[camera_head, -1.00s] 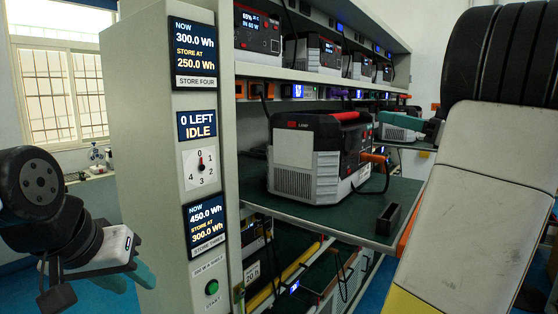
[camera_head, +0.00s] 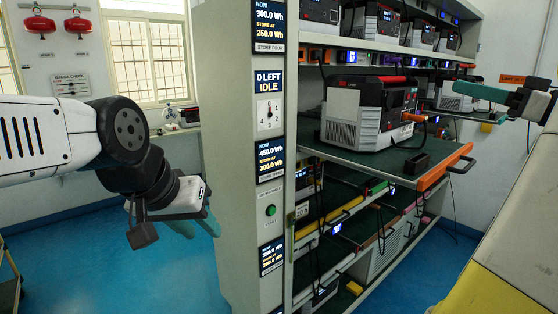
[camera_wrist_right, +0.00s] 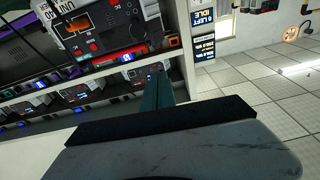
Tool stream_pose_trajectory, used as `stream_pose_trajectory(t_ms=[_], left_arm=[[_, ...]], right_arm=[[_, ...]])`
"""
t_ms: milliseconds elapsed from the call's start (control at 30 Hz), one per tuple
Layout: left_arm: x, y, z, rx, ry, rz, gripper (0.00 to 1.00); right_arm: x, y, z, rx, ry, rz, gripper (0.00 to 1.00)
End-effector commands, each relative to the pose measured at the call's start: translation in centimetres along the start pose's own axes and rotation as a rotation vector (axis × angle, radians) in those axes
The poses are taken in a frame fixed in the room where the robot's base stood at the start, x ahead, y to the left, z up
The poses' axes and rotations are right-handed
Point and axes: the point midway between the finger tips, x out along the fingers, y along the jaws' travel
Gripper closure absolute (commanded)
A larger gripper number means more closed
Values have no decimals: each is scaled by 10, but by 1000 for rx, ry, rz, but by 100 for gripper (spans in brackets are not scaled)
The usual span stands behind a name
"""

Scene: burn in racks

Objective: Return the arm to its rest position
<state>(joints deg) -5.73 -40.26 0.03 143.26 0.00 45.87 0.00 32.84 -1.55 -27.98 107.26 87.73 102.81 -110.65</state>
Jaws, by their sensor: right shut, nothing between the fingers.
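My right arm comes in at the right edge of the head view. Its right gripper (camera_head: 480,92) has teal fingers pointing left, in front of the rack and to the right of the power station on the pulled-out shelf, apart from it. In the right wrist view the teal fingers (camera_wrist_right: 157,92) are together with nothing between them. My left gripper (camera_head: 196,223) hangs at the left of the rack post, teal fingers pointing down and right. It holds nothing that I can see; its finger gap is unclear.
The pulled-out shelf (camera_head: 432,172) with an orange handle bears a grey-black power station (camera_head: 352,122). Blue floor (camera_head: 120,265) at left is clear.

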Motion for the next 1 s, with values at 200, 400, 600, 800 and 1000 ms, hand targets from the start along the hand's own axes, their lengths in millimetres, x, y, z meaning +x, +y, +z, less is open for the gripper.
stream_pose_trajectory(t_ms=[200, 400, 600, 800, 1000], left_arm=[[0, 0, 0, 0, -2, 0, 64], [1, 0, 0, 0, -2, 0, 64], [1, 0, 0, 0, -2, 0, 64], [1, 0, 0, 0, -2, 0, 64], [1, 0, 0, 0, -2, 0, 64]], right_arm=[[22, -20, 19, 121, -79, -41, 100], [46, -52, 45, 276, -206, -84, 100], [71, -107, 91, 474, -434, -111, 100], [76, -193, 170, 638, -842, -10, 100], [47, -237, 234, 558, -1106, 295, 100]])
